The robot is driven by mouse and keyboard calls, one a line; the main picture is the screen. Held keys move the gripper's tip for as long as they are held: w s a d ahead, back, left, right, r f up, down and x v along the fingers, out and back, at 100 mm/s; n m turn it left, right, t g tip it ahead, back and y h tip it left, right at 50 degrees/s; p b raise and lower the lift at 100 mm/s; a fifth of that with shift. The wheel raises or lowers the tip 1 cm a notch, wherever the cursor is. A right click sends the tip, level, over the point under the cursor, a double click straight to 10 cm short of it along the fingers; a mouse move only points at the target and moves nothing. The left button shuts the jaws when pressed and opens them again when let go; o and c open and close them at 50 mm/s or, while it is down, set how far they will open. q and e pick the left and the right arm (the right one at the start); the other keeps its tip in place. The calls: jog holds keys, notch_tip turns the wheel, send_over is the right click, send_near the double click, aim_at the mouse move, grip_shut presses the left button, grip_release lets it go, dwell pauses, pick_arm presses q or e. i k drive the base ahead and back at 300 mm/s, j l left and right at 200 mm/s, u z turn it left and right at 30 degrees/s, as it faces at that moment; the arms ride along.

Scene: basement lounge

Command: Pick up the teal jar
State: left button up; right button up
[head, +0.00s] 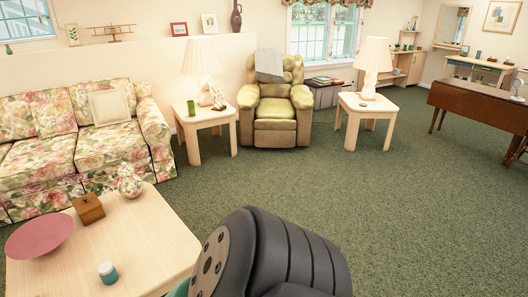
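A small teal jar (108,273) with a pale top stands upright on the light wooden coffee table (165,232), near the table's front in the lower left of the head view. Nothing covers the jar. A dark, rounded link of one of my arms fills the bottom middle, to the right of the jar and apart from it in the picture. Neither of my grippers shows, so I cannot see their fingers or anything in them.
The coffee table also bears a pink bowl (40,235), a wooden box (89,208) and a patterned jar (130,181). A floral sofa (103,147) stands behind it. Two side tables with lamps flank a green armchair (275,105). Open green carpet (400,200) lies to the right.

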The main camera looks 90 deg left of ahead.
aim_at(110, 278)
jog(key=u, duration=4.2)
